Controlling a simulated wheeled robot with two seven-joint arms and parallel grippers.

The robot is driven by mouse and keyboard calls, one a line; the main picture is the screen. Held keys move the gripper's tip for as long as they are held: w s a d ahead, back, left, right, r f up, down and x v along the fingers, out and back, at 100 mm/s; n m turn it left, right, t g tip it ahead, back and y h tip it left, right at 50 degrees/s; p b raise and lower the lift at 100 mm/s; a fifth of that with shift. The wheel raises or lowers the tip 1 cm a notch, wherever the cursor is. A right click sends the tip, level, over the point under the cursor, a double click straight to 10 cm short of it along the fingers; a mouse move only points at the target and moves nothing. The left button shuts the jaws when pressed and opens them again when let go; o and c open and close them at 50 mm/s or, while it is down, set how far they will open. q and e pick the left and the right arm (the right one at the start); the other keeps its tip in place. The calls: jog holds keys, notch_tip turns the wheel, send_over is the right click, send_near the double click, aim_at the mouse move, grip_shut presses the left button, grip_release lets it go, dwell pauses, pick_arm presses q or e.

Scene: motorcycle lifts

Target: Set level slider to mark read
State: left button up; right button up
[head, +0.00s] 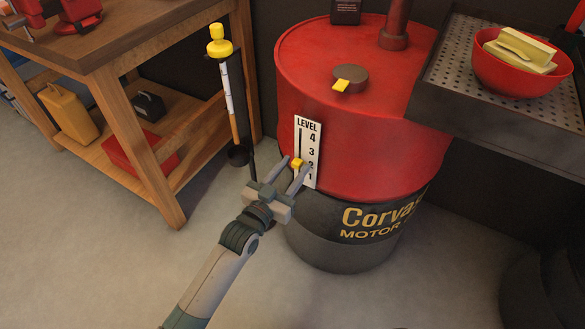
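The level scale (313,139) is a white upright plate on the red drum, headed LEVEL, with numbers 4 at the top down to 1. Its yellow slider knob (297,162) sits in the dark slot, low on the scale, about at the height of 2. My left gripper (296,166) is open, one finger on each side of the knob, with small gaps seeming to show. A gauge tube (228,90) with a yellow top, white upper part and brown lower part stands left of the drum; its marks are too small to read. My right gripper is not in view.
The red and black oil drum (360,130) has a cap with a yellow tab (341,86) on top. A wooden workbench (120,85) stands at left. A perforated tray (450,70) holding a red bowl (515,75) juts out at right. The floor in front is clear.

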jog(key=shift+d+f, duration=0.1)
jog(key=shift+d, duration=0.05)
pick_arm(q)
jog(key=shift+s+a, duration=0.25)
jog(key=shift+s, duration=0.2)
jog(key=v, duration=1.6)
jog(key=shift+s, duration=0.2)
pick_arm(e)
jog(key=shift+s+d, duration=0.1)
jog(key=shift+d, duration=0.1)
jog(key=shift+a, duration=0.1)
